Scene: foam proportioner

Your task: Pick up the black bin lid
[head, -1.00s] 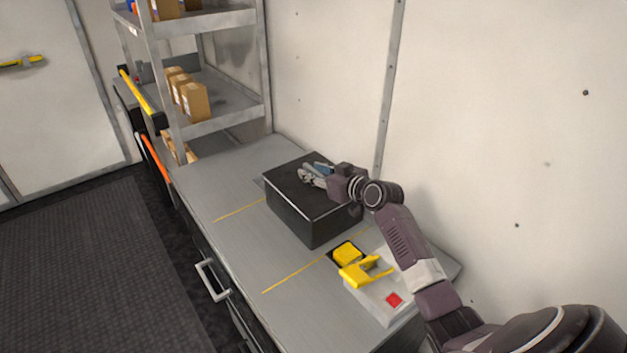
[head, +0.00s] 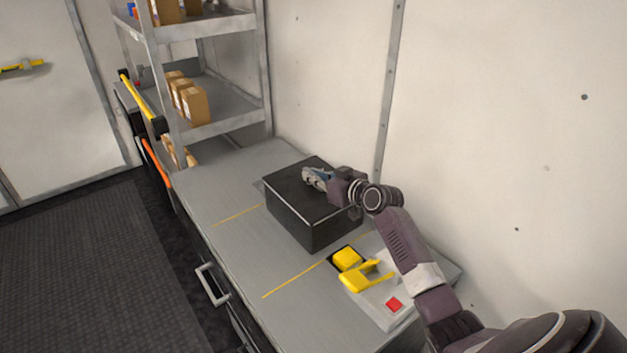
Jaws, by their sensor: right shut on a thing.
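The black bin (head: 312,232) stands on the grey counter, with its flat black lid (head: 290,188) seated on top. My right gripper (head: 308,176) comes in from the right over the lid's top. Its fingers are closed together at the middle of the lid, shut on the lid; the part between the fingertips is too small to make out. The lid looks level and in contact with the bin. My left gripper is not in view.
A yellow-handled device (head: 362,275) with a red button (head: 394,304) sits on the counter's near right. A metal shelf (head: 215,118) with cardboard boxes (head: 190,100) stands at the back left. The counter (head: 235,235) left of the bin is clear. A wall is close behind.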

